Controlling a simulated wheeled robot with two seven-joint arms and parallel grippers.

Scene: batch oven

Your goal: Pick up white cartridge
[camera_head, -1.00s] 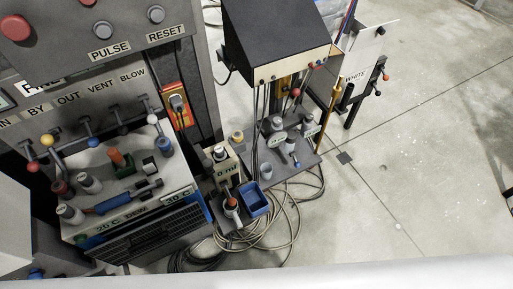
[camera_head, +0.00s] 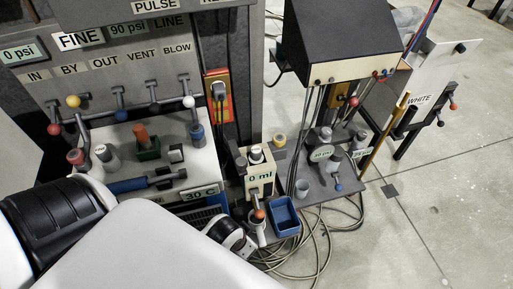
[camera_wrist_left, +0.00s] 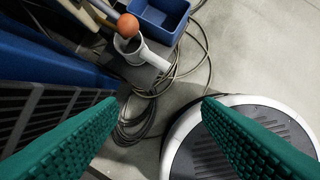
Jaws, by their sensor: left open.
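I cannot tell for sure which thing is the white cartridge. A sign reading WHITE (camera_head: 420,100) hangs on the stand at right, with no clear cartridge there. A white cup (camera_wrist_left: 138,50) with an orange ball lies ahead of the fingers. My right gripper is not in view.
The white cup stands beside a blue bin (camera_head: 287,221) and a 0 ml dispenser (camera_head: 259,180). A black-topped station (camera_head: 338,40) stands to the right. Loose cables (camera_head: 318,245) lie on the floor below. The floor at right is open.

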